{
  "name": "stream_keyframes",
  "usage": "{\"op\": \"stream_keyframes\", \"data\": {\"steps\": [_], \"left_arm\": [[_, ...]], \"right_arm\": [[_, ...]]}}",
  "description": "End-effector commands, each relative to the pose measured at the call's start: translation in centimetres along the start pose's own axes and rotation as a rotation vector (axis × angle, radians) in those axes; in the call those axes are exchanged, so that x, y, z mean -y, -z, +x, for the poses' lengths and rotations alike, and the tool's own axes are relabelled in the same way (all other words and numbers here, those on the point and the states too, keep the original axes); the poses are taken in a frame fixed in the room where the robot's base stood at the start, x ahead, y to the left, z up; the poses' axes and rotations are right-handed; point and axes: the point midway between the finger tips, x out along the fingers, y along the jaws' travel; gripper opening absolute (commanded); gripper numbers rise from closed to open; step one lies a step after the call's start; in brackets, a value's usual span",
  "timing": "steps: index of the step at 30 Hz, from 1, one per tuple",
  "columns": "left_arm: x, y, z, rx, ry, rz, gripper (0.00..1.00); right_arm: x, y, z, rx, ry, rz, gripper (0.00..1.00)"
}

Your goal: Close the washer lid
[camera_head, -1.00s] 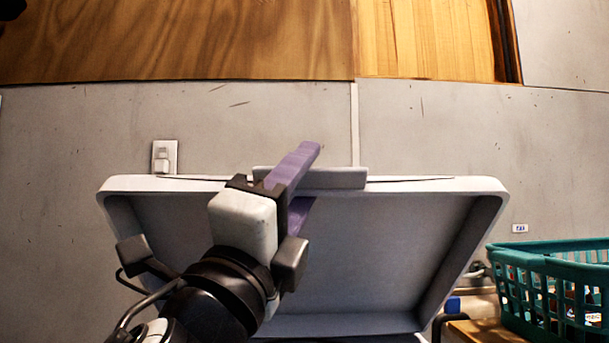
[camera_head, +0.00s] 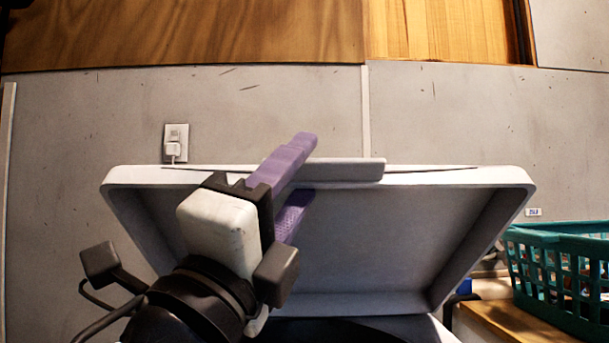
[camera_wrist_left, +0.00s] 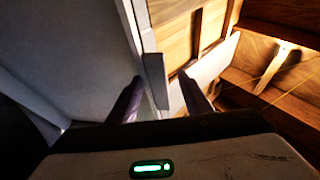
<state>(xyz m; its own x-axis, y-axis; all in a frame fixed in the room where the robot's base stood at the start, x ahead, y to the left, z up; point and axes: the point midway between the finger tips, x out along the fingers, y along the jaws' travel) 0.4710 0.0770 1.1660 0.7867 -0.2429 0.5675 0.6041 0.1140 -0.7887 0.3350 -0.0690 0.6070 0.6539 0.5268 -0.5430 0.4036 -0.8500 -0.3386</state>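The washer lid (camera_head: 400,240) stands raised, tilted open, its hollow grey underside facing me. A flat grey handle tab (camera_head: 350,171) sits at the middle of its top edge. The dark washer opening (camera_head: 340,331) shows just below the lid. My left gripper (camera_head: 302,170) has purple fingers, one above the lid's top edge and one lower in front of the underside. In the left wrist view the fingers of this gripper (camera_wrist_left: 165,88) are apart, with the lid edge and tab (camera_wrist_left: 155,80) between them; contact is unclear. My right gripper is out of view.
A teal laundry basket (camera_head: 560,275) stands on a wooden surface (camera_head: 500,322) at the right. A grey wall (camera_head: 450,115) with an outlet and plug (camera_head: 175,143) is behind the lid. Wooden panels (camera_head: 180,35) are above.

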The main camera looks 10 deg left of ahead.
Motion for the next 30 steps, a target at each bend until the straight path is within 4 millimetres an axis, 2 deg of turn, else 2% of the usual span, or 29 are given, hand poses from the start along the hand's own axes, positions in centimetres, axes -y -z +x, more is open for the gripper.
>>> {"op": "stream_keyframes", "data": {"steps": [21,30], "left_arm": [[0.1,-0.1,-5.3,0.003,0.020,0.001,0.42],[-0.2,-0.1,-6.6,0.003,0.010,0.001,0.42]], "right_arm": [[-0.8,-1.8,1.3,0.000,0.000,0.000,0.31],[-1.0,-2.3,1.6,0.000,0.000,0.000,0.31]]}}
